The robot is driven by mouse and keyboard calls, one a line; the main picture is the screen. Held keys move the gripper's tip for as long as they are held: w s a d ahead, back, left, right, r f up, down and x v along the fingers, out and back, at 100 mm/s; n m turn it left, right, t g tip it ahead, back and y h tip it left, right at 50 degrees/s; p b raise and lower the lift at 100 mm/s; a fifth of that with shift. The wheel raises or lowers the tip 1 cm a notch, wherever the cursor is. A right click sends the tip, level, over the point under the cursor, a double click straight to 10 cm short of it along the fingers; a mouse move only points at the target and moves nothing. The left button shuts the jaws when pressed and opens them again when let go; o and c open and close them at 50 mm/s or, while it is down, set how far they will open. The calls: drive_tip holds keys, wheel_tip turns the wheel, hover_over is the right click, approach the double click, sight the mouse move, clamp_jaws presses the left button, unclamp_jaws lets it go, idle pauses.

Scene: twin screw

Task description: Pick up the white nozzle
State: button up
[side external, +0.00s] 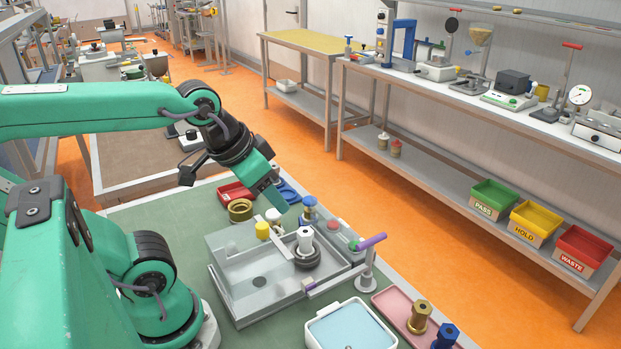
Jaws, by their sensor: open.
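A white cylindrical piece (305,238) that looks like a nozzle stands upright on a dark round base in the grey fixture tray (236,284). A smaller whitish piece (273,215) sits farther back, just below my gripper; I cannot tell which of the two is the white nozzle. My gripper (277,203) is open and points down over the back of the fixture, to the left of the white cylindrical piece and higher than it. The gap between its fingers is hard to see from this side.
A yellow-capped piece (262,231), a brass ring (240,210) and a blue-topped part (309,205) crowd the fixture's back. A purple-handled lever (370,242) stands at its right. A white tray (348,328) and a pink tray (392,300) lie in front right.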

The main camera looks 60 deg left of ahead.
drive_tip(key=shift+o, duration=1.1)
drive_tip(key=shift+w, duration=0.1)
drive_tip(key=m+g, duration=0.5)
drive_tip(key=g, duration=0.1)
hover_over(305, 231)
wheel_tip(305, 231, down, 11)
drive_tip(key=shift+d+f, duration=0.15)
drive_tip(key=shift+f, duration=3.95)
